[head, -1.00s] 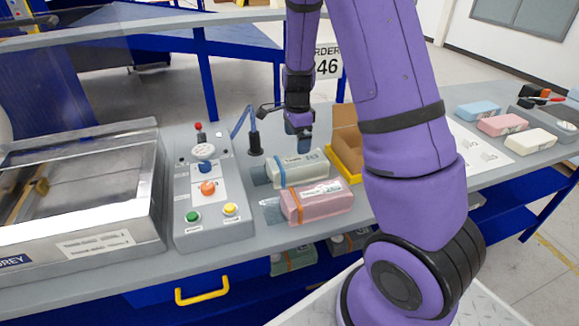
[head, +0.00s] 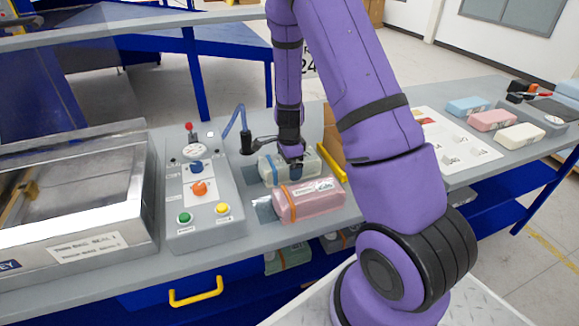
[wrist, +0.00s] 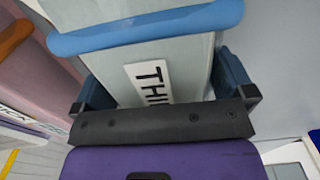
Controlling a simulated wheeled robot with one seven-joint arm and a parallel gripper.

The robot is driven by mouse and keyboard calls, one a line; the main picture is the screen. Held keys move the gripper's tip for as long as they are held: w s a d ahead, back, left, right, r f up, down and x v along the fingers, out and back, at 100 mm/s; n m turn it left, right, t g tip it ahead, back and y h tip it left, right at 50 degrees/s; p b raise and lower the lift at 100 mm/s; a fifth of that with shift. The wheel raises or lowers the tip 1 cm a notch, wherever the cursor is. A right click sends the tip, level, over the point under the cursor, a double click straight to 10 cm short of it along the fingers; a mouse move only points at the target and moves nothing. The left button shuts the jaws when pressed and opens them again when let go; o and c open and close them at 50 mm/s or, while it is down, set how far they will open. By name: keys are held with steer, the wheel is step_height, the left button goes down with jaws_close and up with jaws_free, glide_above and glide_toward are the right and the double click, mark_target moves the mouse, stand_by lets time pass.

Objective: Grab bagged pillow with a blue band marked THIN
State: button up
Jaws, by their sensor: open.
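The bagged pillow with a blue band (head: 309,164) is grey-green and lies on the bench behind a pink bagged pillow (head: 312,200) with an orange band. My gripper (head: 290,170) is down at the grey-green pillow and partly covers it. In the wrist view, the grey-green pillow (wrist: 125,70) has its blue band (wrist: 150,27) across the top and a white label reading "THI", the rest hidden. My gripper (wrist: 165,84) is open, with one blue finger on each side of this pillow. I cannot tell whether the fingers touch it.
A grey control box (head: 203,195) with coloured buttons stands left of the pillows. A metal sealing machine (head: 70,210) is farther left. A yellow-edged tray with a cardboard piece (head: 333,140) stands close on the right. Several foam blocks lie at the far right.

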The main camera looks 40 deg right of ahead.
steer(key=shift+f, duration=0.2)
steer(key=c, duration=0.5)
steer(key=shift+c, duration=0.2)
